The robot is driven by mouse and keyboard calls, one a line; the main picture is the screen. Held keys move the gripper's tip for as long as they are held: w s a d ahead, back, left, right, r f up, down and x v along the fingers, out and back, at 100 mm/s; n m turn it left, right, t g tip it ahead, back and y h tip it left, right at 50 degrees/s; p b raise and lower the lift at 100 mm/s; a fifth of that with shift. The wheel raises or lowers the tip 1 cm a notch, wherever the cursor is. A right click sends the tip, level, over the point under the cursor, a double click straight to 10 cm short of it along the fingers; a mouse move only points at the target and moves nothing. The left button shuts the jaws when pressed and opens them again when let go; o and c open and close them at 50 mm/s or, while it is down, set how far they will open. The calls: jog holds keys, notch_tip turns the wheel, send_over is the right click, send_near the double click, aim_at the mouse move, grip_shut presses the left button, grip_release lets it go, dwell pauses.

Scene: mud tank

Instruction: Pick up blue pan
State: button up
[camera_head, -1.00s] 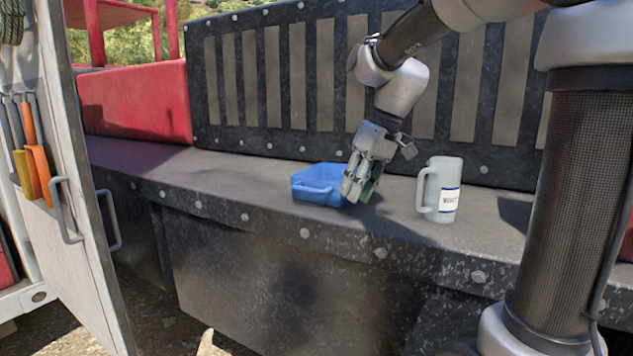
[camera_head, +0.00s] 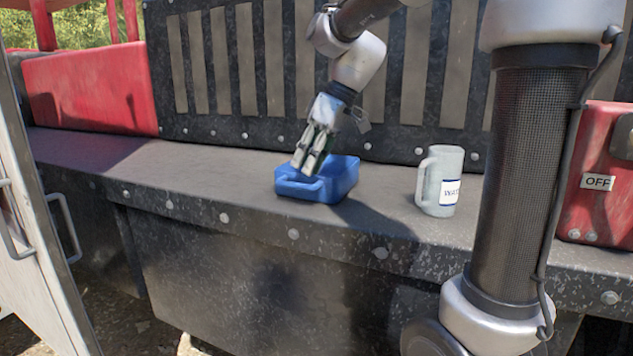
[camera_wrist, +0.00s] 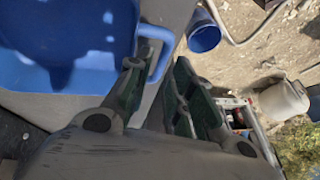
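The blue pan (camera_head: 340,184) sits on the dark ledge, its looped handle (camera_head: 299,187) facing the front. My gripper (camera_head: 309,163) points down over the pan, close to the handle side. In the wrist view, the pan (camera_wrist: 62,35) fills the upper left, and its handle (camera_wrist: 163,62) shows between the two green-padded fingers of my gripper (camera_wrist: 160,66). The fingers are apart, one on the pan side of the handle and one outside it. I see no firm grip. Whether a finger touches the handle I cannot tell.
A pale labelled mug (camera_head: 436,185) stands on the ledge (camera_head: 190,178) to the right of the pan. A slatted back wall (camera_head: 240,65) rises behind. A red box with an OFF label (camera_head: 598,183) is at the right. A pale door (camera_head: 40,270) stands at the left.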

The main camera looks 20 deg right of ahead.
aim_at(295, 186)
jog(key=x, duration=0.6)
jog(key=shift+a+f, duration=0.3)
grip_shut()
